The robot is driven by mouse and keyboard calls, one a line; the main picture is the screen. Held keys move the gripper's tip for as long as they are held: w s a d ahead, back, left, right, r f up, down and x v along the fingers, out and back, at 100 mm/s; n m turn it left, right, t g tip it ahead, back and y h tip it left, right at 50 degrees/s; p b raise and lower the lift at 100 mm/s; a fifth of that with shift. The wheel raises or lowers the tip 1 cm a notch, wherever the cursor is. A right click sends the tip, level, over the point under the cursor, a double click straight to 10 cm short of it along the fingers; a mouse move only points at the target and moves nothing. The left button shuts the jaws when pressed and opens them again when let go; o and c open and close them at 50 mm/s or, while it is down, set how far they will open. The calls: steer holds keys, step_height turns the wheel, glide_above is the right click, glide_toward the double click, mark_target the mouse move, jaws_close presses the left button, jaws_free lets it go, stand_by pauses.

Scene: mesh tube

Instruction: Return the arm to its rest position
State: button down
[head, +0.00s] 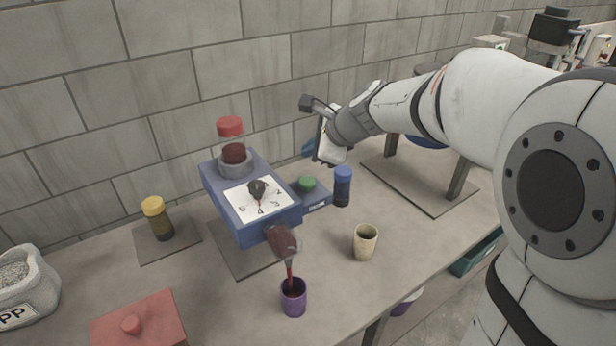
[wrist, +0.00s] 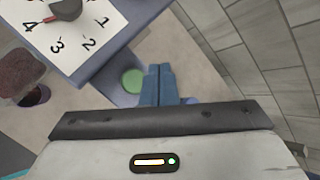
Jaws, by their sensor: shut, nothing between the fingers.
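My gripper (head: 309,147) is raised beside the wall, behind and to the right of the blue dial machine (head: 268,233). Its blue fingers are together and empty; they show in the middle of the wrist view (wrist: 160,70). My arm reaches in from the right in the head view, bent over the bench. In the wrist view, the green button (wrist: 132,80) of the machine lies just left of the fingertips, and the white dial face (wrist: 105,32) is at upper left. I cannot tell the exact height of the fingers above the bench.
A blue-capped jar (head: 342,187) and a cream cup (head: 365,242) stand right of the machine. A purple cup (head: 293,300) holds a red-handled tool (head: 284,243). A red-capped jar (head: 231,147) tops the machine. A stand with legs (head: 459,180) is under my arm. The block wall (head: 200,60) is close behind.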

stand_by(0.5)
steer(key=s+d+f+n+g+h, duration=0.1)
steer(key=s+d+f+n+h, duration=0.1)
steer(key=s+d+n, duration=0.3)
steer(key=s+d+f+n+g+h, duration=0.1)
steer(key=s+d+n, duration=0.4)
steer(key=s, duration=0.7)
steer(key=s+d+f+n+g+h, duration=0.1)
steer(key=s+d+f+n+h, duration=0.2)
steer(key=s+n, duration=0.4)
steer(key=s+d+f, duration=0.1)
steer(key=d, duration=0.1)
steer(key=shift+s+d+f+n+g+h, duration=0.25)
steer(key=shift+s+d+n+g+h, duration=0.05)
steer(key=shift+d+n, duration=0.1)
steer(key=c, duration=2.1)
jaws_free()
